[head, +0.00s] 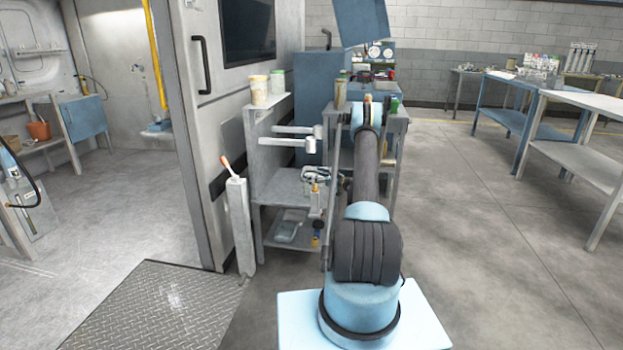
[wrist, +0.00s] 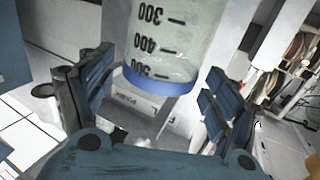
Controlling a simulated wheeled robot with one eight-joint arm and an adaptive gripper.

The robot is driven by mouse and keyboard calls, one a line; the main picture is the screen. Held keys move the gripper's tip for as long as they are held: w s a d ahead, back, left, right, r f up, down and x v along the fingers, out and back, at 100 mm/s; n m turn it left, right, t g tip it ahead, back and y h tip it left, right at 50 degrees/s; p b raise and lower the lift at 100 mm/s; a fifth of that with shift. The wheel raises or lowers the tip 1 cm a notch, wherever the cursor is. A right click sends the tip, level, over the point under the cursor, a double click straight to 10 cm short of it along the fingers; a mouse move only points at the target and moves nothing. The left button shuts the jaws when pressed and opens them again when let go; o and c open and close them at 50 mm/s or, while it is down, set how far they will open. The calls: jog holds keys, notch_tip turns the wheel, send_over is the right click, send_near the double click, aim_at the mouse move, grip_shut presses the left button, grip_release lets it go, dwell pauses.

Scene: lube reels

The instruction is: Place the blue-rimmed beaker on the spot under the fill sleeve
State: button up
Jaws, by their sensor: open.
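The blue-rimmed beaker (wrist: 165,45) is clear, with dark marks 300, 400 and 500. It fills the upper middle of the wrist view, its blue rim (wrist: 160,84) toward my gripper's palm. My gripper (wrist: 155,100) is open, one dark blue finger on each side of the beaker in the picture. Gaps show between the fingers and the beaker, and nothing is held. I cannot make out the beaker in the head view. Two white cylinder ends on horizontal arms (head: 310,146) stick out over the grey shelf unit there. I cannot tell which is the fill sleeve, and the spot is not clear.
The grey shelf unit (head: 276,189) stands beside a large pale cabinet (head: 205,110). Tubs (head: 260,90) stand on its top. A white post with an orange-handled tool (head: 239,215) stands in front. Open floor (head: 500,230) lies to the right, before the workbenches (head: 520,110).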

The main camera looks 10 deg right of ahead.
jog(key=v, duration=0.9)
jog(key=s+a+r+m+g+h, duration=0.15)
jog(key=s+a+r, duration=0.25)
jog(key=r, duration=0.4)
jog(key=s+a+r+m+g+h, duration=0.1)
jog(key=s+a+r+g, duration=0.3)
jog(key=r, duration=0.5)
jog(key=s+a+r+m+h, duration=0.1)
jog(key=s+a+r, duration=0.15)
jog(key=s, duration=0.25)
jog(key=s+a+r+g+h, duration=0.1)
jog(key=s+a+r, duration=0.1)
jog(key=s+r, duration=0.3)
jog(key=s+a+r+m+h, duration=0.1)
jog(key=s+a+r, duration=0.1)
jog(key=s, duration=0.4)
jog(key=s+m+g+h, duration=0.2)
jog(key=s+h, duration=0.2)
jog(key=s, duration=1.8)
jog(key=s+d+f+m+h, duration=0.1)
jog(key=s+d+f+h, duration=0.1)
jog(key=s, duration=0.7)
jog(key=s+d+f+m+h, duration=0.2)
jog(key=s+f, duration=0.4)
jog(key=s, duration=0.3)
jog(key=shift+s+d+g, duration=0.35)
jog(key=shift+d+g, duration=0.1)
jog(key=shift+d, duration=0.45)
jog(key=shift+f, duration=0.1)
